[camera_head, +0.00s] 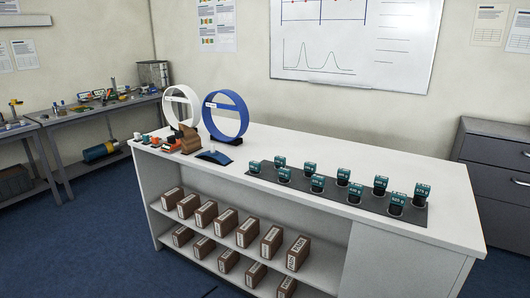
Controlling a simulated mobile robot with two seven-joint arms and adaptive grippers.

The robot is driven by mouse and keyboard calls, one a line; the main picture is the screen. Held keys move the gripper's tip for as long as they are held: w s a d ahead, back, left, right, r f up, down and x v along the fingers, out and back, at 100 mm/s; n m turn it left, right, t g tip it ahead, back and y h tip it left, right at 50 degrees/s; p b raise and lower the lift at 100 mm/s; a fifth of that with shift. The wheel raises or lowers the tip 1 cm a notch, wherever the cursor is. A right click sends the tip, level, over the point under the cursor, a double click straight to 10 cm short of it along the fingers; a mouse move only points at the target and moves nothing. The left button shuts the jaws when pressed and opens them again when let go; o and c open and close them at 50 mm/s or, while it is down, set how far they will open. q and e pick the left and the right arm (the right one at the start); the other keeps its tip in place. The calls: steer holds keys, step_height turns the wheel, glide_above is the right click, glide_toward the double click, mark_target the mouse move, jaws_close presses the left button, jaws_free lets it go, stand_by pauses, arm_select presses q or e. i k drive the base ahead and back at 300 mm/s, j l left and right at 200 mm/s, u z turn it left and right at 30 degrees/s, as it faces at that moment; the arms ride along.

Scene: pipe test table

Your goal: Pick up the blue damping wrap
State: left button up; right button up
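A white ring (168,105) stands upright behind the brown piece. Neither of my grippers shows in the head view.
Several small orange, green and dark items (160,143) sit at the table's left end. A dark mat (345,202) with several labelled dark weights covers the right part. Brown boxes (246,228) fill the shelves below. A grey cabinet (490,170) stands right.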

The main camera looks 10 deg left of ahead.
mark_target(220, 157)
steer(key=i+j+z, duration=0.25)
steer(key=j, duration=0.15)
steer(key=i+j+z, duration=0.2)
steer(key=j, duration=0.2)
steer(key=i+j+z, duration=0.1)
steer(key=j+z, duration=0.15)
steer(key=j, duration=0.2)
steer(key=i+j+z, duration=0.1)
steer(key=j+z, duration=0.15)
steer(key=j, duration=0.2)
steer(key=j+z, duration=0.2)
steer(key=j, duration=0.25)
steer(key=i, duration=0.05)
